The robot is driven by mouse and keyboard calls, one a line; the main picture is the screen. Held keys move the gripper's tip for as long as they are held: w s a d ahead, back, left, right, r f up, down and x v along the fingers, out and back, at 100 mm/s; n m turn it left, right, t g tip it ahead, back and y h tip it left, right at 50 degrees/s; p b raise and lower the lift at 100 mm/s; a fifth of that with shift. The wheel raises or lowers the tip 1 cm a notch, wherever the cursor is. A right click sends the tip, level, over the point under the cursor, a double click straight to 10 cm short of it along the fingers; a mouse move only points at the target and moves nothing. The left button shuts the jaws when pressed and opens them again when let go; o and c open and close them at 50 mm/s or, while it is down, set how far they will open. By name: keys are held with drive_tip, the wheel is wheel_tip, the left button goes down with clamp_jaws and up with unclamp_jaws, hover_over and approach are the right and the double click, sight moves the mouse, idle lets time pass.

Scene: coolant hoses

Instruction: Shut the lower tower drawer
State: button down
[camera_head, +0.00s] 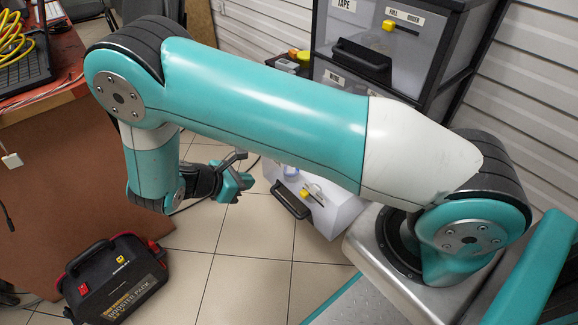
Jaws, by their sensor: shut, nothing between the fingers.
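The drawer tower (447,62) has a black frame and pale drawers, and stands at the top right behind my arm.
An upper tower drawer with a black handle (361,58) is above my arm. A black and red booster pack (117,283) stands on the tiles at lower left, beside a brown desk (85,180). Tiled floor (240,255) is clear in front of the low drawer.

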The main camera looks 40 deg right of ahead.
drive_tip(key=d+f+n+h, duration=0.1)
drive_tip(key=f+h, duration=0.1)
drive_tip(key=b, duration=0.2)
approach(296, 173)
wheel_tip(296, 173, down, 3)
drive_tip(key=d, duration=0.5)
drive_tip(key=shift+s+d+f+t, duration=0.1)
drive_tip(key=shift+d+f+t, duration=0.1)
drive_tip(key=shift+t, duration=0.1)
drive_tip(key=shift+d+r, duration=0.1)
drive_tip(key=shift+d, duration=0.35)
